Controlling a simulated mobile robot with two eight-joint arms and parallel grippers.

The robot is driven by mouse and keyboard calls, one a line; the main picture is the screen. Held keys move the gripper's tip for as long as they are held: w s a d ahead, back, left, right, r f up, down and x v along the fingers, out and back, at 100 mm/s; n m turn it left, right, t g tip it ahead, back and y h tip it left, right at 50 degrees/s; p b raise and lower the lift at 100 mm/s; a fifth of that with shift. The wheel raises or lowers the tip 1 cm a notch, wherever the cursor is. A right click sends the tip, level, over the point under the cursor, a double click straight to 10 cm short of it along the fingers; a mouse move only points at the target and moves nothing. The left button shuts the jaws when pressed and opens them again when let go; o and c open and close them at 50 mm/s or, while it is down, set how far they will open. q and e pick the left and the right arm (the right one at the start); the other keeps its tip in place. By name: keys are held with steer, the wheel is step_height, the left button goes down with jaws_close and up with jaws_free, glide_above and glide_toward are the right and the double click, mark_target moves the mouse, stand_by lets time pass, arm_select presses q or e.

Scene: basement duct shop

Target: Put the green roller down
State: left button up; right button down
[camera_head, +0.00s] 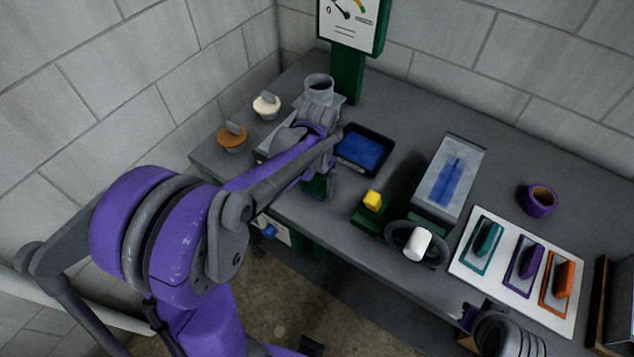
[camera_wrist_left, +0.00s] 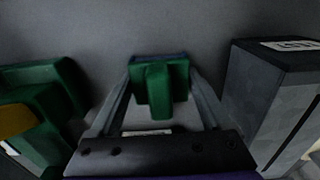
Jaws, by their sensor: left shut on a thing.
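My left gripper (camera_head: 322,187) is over the front edge area of the grey bench (camera_head: 390,88). In the left wrist view, its two fingers are shut on the green roller (camera_wrist_left: 153,82), gripping it from both sides. The roller has a green handle standing out from a wider green part with a blue edge. In the head view only a little green of the roller (camera_head: 315,186) shows beneath my wrist. I cannot tell whether it touches the bench.
A black tray with blue inside (camera_head: 364,150) lies beside my gripper. A green block with a yellow knob (camera_head: 372,200), a white cylinder (camera_head: 417,243) in a dark ring and a grey box (camera_head: 450,178) stand rightward. A white board (camera_head: 500,278) holds coloured handled tools.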

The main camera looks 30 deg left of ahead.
arm_select(q)
steer(key=shift+f, duration=0.15)
arm_select(e)
steer(key=shift+f, duration=0.15)
arm_select(q)
steer(key=o, duration=1.3)
steer(key=shift+c, duration=0.2)
arm_select(e)
steer(key=shift+s, duration=0.1)
